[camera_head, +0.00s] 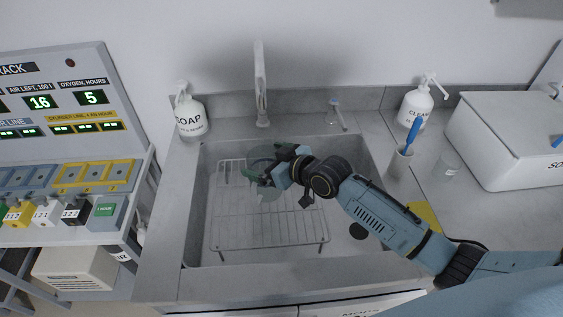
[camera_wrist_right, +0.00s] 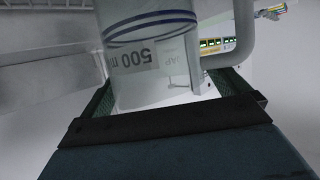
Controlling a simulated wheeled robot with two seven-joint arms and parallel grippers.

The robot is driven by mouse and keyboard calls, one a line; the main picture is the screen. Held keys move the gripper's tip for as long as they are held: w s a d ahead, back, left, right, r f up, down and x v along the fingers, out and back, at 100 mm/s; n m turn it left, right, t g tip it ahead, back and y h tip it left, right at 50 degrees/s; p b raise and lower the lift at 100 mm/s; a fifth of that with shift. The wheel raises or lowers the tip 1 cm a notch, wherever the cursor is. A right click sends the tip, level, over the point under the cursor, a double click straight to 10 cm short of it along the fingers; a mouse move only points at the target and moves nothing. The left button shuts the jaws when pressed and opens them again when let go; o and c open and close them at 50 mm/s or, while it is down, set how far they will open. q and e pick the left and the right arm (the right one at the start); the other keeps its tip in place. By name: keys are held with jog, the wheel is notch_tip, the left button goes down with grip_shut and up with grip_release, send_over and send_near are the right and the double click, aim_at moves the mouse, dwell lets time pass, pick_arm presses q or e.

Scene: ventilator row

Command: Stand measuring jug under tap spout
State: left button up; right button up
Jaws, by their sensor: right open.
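The clear measuring jug (camera_head: 257,152) shows in the head view over the wire rack in the sink, in front of the tap (camera_head: 260,85). My right gripper partly covers it. My right gripper (camera_head: 272,178) reaches in from the right at the jug. In the right wrist view the jug (camera_wrist_right: 150,55), with blue rings and a "500 ml" mark, stands between the open fingers, its handle (camera_wrist_right: 240,40) to the right. I cannot tell whether the fingers touch it, whether its base rests on the rack, or whether it is exactly below the spout. My left gripper is out of view.
The sink holds a wire rack (camera_head: 225,233). A soap bottle (camera_head: 190,116) stands at the back left, a cleaner bottle (camera_head: 416,104) at the back right. A cup with a blue brush (camera_head: 399,164) and a white box (camera_head: 507,145) stand on the right counter.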

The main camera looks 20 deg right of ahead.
jog(key=p+v, duration=0.1)
jog(key=v, duration=1)
jog(key=shift+s, duration=0.25)
